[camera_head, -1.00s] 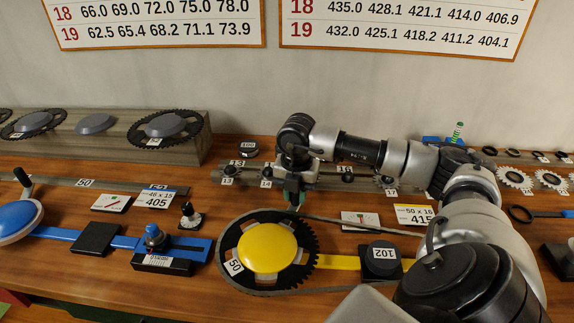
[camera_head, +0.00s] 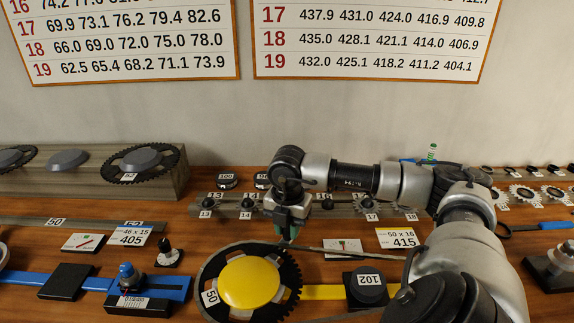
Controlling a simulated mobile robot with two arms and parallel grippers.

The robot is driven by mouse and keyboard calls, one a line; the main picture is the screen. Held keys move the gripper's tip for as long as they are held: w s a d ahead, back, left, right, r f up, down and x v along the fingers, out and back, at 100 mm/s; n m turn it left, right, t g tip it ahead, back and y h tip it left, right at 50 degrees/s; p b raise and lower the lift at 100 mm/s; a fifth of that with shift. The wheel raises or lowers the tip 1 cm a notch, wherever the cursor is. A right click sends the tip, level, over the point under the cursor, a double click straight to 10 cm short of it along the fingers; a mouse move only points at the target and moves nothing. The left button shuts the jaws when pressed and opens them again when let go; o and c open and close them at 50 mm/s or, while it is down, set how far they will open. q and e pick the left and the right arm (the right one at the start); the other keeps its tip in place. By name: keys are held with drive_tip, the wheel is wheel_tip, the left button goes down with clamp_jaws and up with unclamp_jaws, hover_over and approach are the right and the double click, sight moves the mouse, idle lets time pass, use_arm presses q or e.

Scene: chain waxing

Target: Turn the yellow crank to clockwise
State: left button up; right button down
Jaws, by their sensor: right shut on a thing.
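The yellow crank (camera_head: 249,283) is a yellow disc on a black toothed chainring marked 50, with a chain around it, low in the middle of the view. My right gripper (camera_head: 289,230) is above the chainring's far right rim, pointing down. It is shut on the crank's handle, which the gripper mostly hides. A little green shows at the fingertips. My left gripper is out of view.
A blue slider with a black block (camera_head: 66,282) lies left of the crank. Behind stand a rail of small numbered sprockets (camera_head: 233,206) and a wooden block with chainrings (camera_head: 97,174). A label reading 415 (camera_head: 403,238) lies behind block 102.

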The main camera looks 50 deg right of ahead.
drive_tip(key=c, duration=0.9)
unclamp_jaws()
wheel_tip(320, 180, up, 11)
drive_tip(key=shift+f+b, duration=0.1)
drive_tip(key=shift+b, duration=0.2)
